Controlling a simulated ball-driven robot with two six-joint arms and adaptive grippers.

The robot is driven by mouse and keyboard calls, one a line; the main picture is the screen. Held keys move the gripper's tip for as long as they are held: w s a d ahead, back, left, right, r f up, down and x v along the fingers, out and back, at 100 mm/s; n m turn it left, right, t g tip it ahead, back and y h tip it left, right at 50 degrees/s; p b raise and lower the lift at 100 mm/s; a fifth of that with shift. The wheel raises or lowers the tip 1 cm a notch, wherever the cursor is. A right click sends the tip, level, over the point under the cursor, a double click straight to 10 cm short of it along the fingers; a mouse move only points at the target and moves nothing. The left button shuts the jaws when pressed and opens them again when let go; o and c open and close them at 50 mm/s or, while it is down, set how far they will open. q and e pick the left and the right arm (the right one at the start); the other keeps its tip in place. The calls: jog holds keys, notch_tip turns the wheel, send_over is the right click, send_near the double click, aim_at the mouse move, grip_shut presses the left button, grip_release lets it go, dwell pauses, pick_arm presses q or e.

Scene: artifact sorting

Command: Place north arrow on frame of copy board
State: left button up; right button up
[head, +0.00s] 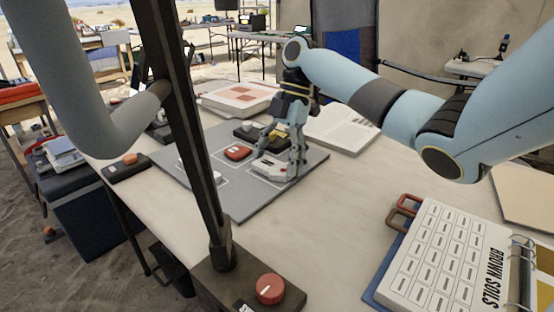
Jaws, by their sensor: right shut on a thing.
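The copy board (240,207) is a flat grey board with thin white frame lines, lying on the pale table. My right gripper (281,160) points down over its right part, shut on a small pale block (270,169) with dark and red marks. The block is at or just above the board, within or beside a white outline; contact with the board is unclear. It may be the north arrow, but its shape is partly hidden by the fingers. My left arm is at upper left; its gripper does not show.
A red-orange piece (238,152) and a dark piece (247,133) lie close left of my right gripper. A dark post (190,130) with a red-knobbed base (270,288) stands in front of the board. A ring binder (440,260) lies at right. An open book (340,128) lies behind.

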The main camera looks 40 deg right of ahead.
jog(key=o, duration=1.1)
jog(key=p+v, duration=0.2)
jog(key=v, duration=1)
jog(key=shift+r, duration=0.1)
